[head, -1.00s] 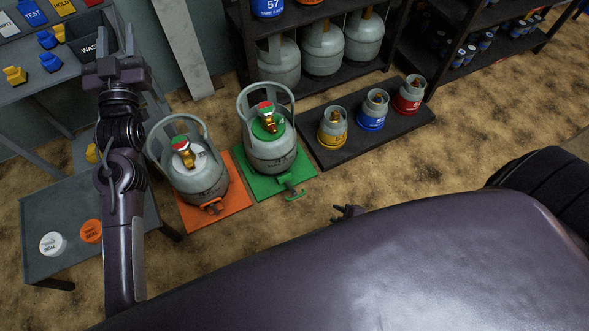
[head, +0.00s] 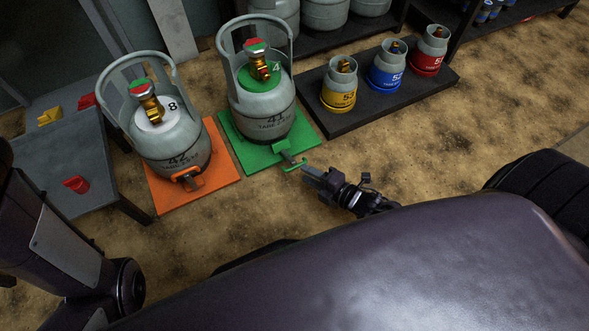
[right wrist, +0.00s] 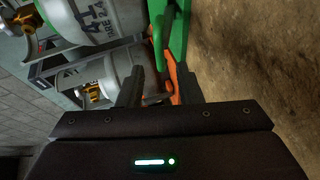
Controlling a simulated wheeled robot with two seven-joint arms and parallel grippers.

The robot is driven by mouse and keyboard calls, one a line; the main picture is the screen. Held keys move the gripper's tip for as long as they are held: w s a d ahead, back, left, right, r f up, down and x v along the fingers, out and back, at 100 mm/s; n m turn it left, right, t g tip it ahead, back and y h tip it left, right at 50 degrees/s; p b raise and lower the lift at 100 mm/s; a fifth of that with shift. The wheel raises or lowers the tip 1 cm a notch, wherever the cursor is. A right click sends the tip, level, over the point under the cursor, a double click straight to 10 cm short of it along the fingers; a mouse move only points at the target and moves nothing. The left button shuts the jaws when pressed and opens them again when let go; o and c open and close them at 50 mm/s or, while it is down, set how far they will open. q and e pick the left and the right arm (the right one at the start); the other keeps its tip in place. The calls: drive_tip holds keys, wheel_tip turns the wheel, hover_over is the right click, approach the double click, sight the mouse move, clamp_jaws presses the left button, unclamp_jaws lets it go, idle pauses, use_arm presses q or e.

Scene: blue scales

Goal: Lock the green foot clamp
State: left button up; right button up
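The green foot clamp (head: 290,162) sticks out from the front edge of the green plate (head: 245,158), under the cylinder marked 41 (head: 262,105). Its green handle lies low, pointing outward. My right gripper (head: 308,176) is just to the right of the handle, close to its end; I cannot tell whether they touch. In the right wrist view, the fingers (right wrist: 159,92) are apart with nothing seen held between them, and a green clamp part (right wrist: 159,42) shows ahead of them. My left arm is at the left edge of the head view; its gripper is out of the picture.
An orange plate (head: 215,183) holds cylinder 42 (head: 172,140), left of the green one. A dark platform (head: 385,110) with yellow, blue and red small cylinders stands at the right. A grey table (head: 85,165) is at the left.

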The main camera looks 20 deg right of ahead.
sight(296, 168)
drive_tip(key=b+x, duration=0.3)
drive_tip(key=x, duration=0.3)
drive_tip(key=shift+f, duration=0.1)
drive_tip(key=shift+c, duration=0.4)
